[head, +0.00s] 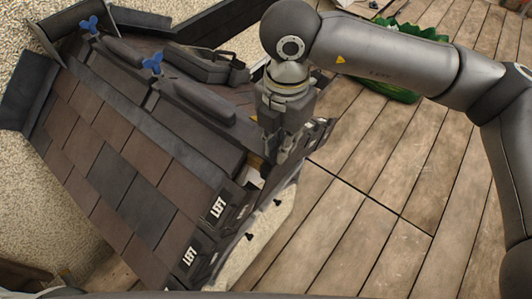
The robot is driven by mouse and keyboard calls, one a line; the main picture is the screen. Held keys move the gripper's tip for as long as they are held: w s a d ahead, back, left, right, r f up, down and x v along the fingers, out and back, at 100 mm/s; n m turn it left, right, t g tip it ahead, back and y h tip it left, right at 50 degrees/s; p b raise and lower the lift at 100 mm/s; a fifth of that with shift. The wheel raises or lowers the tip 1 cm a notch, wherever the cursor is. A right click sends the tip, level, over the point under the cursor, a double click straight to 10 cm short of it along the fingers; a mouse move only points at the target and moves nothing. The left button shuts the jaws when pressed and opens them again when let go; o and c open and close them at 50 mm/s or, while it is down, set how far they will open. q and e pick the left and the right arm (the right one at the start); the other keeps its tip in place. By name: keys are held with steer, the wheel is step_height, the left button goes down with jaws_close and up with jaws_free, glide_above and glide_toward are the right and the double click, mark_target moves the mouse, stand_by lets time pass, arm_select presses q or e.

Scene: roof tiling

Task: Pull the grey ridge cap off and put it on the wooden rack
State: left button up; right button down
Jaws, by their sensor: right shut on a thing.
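Dark grey ridge caps (208,102) run along the top of the small tiled roof (118,170) in the head view. My right gripper (275,155) points down at the near right end of this ridge line. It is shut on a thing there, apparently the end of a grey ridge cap. The fingers and arm hide most of what is held, and I cannot tell whether it is lifted clear. My left gripper is out of view. I cannot make out a wooden rack.
Blue wing knobs (152,64) stand up along the ridge. Black edge pieces marked LEFT (218,208) line the roof's near edge. A green container (400,85) stands behind my right arm. The plank floor (370,200) to the right is largely clear.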

steer(key=shift+s+d+r+b, duration=0.1)
steer(key=shift+s+d+b, duration=0.45)
steer(key=shift+s+d, duration=0.45)
steer(key=shift+s+d+b, duration=0.5)
steer(key=shift+s+d, duration=0.15)
steer(key=shift+d, duration=0.55)
steer(key=shift+r, duration=0.1)
steer(key=shift+s+d+r+p, duration=0.2)
steer(key=shift+s+d+r, duration=0.25)
steer(key=shift+d+r, duration=0.25)
steer(key=shift+s+d+r+p, duration=0.2)
steer(key=shift+s+d+r, duration=0.3)
steer(key=shift+r, duration=0.2)
steer(key=shift+w, duration=0.1)
